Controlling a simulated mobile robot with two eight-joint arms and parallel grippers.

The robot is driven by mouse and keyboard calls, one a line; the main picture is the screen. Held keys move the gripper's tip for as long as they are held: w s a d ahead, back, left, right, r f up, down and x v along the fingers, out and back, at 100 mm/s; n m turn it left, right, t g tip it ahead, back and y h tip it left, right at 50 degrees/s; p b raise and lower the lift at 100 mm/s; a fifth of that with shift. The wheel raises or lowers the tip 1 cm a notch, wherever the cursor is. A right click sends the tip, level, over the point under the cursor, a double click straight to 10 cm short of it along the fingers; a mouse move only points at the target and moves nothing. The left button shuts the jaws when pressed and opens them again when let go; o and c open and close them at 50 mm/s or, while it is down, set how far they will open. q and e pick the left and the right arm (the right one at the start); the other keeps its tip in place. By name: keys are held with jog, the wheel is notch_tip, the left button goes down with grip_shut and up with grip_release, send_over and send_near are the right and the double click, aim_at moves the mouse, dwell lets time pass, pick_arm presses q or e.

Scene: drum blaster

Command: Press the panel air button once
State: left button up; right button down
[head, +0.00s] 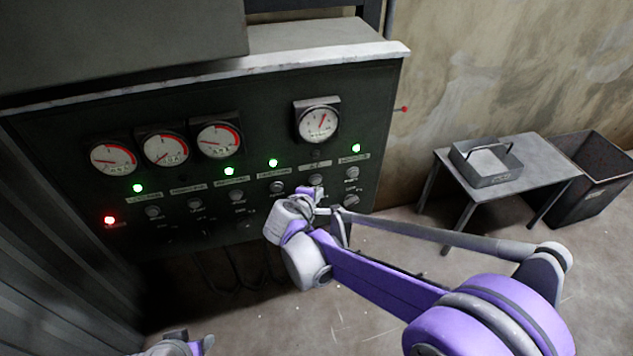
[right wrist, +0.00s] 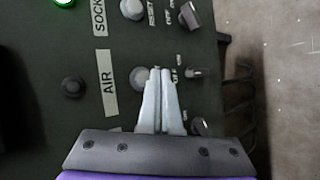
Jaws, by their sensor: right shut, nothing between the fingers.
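The dark control panel (head: 255,150) fills the left and middle of the head view. The air button (right wrist: 138,76) is a round light-grey button beside the white AIR label (right wrist: 108,84) in the right wrist view. In the head view the button (head: 316,179) is small, below the right-hand gauge. My right gripper (head: 318,193) is at the panel's lower right. In the right wrist view its fingers (right wrist: 161,72) are shut and empty, their tips overlapping the button's edge; I cannot tell whether they touch. My left gripper (head: 187,344) shows only partly at the bottom edge.
Several gauges (head: 318,121) and green lamps (head: 273,162) line the panel, with a red lamp (head: 109,219) at left. Other knobs (right wrist: 192,72) sit close to my right fingers. A small table (head: 520,195) with a metal tray (head: 487,178) and a bin (head: 590,180) stand at right.

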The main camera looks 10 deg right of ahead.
jog(key=s, duration=0.4)
jog(key=shift+s, duration=0.2)
dwell(0.6)
jog(key=s+d+f+m+g+y, duration=0.1)
jog(key=s+m, duration=0.3)
jog(key=s, duration=0.4)
jog(key=s+d+f+m+g+y, duration=0.1)
jog(key=s+m+g+y, duration=0.1)
jog(key=s, duration=0.6)
jog(key=s+d+f+m+g+y, duration=0.1)
jog(key=s+d+m+y, duration=0.1)
jog(key=s+m, duration=0.4)
jog(key=s+y, duration=0.1)
jog(key=s, duration=0.2)
jog(key=shift+f+m, duration=0.2)
jog(key=shift+m, duration=0.2)
